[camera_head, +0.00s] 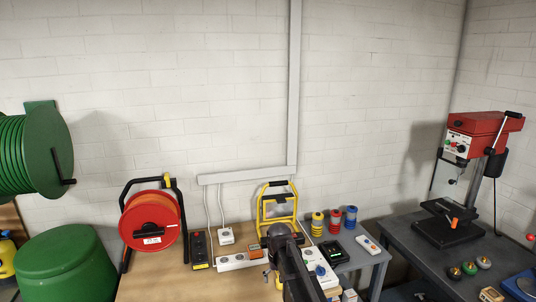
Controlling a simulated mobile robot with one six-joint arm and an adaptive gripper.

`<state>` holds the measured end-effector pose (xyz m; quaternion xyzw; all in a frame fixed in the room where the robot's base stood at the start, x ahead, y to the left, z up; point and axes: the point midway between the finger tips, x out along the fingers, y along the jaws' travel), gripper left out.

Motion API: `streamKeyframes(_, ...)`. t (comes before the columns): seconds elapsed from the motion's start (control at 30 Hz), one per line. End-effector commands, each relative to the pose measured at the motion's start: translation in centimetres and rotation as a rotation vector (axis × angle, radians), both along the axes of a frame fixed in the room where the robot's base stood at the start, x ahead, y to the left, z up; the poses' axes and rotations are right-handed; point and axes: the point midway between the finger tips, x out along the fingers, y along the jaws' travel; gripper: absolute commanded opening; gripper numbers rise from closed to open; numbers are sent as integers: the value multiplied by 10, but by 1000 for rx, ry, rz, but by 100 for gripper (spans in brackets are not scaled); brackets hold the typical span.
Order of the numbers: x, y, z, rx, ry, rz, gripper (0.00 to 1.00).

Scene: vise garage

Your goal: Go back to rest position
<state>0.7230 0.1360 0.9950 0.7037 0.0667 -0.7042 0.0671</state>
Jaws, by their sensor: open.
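My dark arm (292,262) rises from the bottom edge at the middle of the view, with a rounded joint at its top, in front of the wooden workbench (185,283). My gripper's fingers cannot be made out; they are hidden behind the arm or out of the frame. Nothing held can be seen.
An orange cable reel (151,218), a power strip (240,261) and a yellow work lamp frame (277,204) stand around the arm. Wire spools (334,222) stand right of it. A red drill press (482,135) is on the right grey table. A green bin (65,268) stands left.

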Motion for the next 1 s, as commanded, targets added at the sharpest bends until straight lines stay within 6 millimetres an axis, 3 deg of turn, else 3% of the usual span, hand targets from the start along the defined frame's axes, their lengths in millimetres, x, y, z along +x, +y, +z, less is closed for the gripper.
streamKeyframes(0.03,-21,-16,-11,0,0,-16,100)
streamKeyframes(0.3,-112,-89,-46,0,0,-110,100)
streamKeyframes(0.5,-165,-123,-63,0,0,-165,100)
streamKeyframes(0.7,-185,-136,-69,0,0,-188,100)
streamKeyframes(1.0,-185,-137,-68,0,1,-190,100)
